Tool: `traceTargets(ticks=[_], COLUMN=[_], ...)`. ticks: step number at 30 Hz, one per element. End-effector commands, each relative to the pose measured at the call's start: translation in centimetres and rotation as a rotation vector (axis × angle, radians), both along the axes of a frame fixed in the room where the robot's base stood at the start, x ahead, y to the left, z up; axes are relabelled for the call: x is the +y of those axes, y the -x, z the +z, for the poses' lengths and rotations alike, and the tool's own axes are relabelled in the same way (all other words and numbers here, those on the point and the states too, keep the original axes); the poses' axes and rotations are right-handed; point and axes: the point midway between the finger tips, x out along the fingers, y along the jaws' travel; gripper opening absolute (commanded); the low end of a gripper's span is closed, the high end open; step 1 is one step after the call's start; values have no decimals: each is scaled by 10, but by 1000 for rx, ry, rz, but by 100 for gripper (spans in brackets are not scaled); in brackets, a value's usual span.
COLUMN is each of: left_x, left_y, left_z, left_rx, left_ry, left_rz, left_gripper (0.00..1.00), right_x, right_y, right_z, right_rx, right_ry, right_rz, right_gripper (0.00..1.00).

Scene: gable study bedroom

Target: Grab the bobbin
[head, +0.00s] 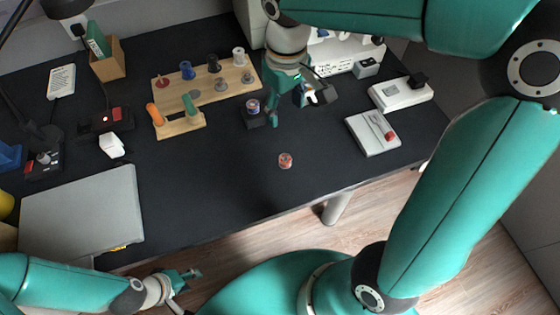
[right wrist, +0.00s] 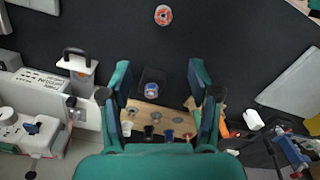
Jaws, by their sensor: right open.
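A small round red bobbin (head: 285,161) with a pale centre sits alone on the dark desktop. It shows at the top of the right wrist view (right wrist: 163,15). A second small spool (head: 254,106), bluish with a pale top, sits on a low black block; it shows in the right wrist view (right wrist: 152,89) too. My right gripper (head: 291,110) is open and empty above the desk, just right of the block and behind the red bobbin. Its fingers show apart in the right wrist view (right wrist: 159,75). My left gripper (head: 187,284) is open and empty, low in front of the desk.
A wooden rack (head: 219,91) with coloured spools and a smaller wooden stand (head: 180,126) stand left of the block. A closed grey laptop (head: 82,212) lies front left. A white box (head: 373,133) lies at right. The desktop around the red bobbin is clear.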

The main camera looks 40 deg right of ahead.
Motion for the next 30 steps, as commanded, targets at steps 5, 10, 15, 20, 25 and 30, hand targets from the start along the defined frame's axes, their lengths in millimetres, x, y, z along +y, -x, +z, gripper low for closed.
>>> traceTargets(ticks=[5,10,15,20,25,30], left_x=[0,0,0,0,0,0], left_y=[0,0,0,0,0,0], left_z=[-10,-14,-18,-21,-22,-23], left_rx=[0,0,0,-1,-1,0], left_ry=[0,0,0,0,0,0], left_rz=[0,0,0,0,0,0], left_gripper=[40,40,40,40,40,40], right_x=[2,4,4,4,5,7], right_y=[-1,-1,-2,-2,-2,2], right_z=[-20,-51,-89,-114,-124,-138], right_rx=[2,6,6,5,1,4], right_ry=[0,0,0,1,-1,0], right_rz=[6,10,11,12,12,14], right_gripper=[62,62,62,62,62,62])
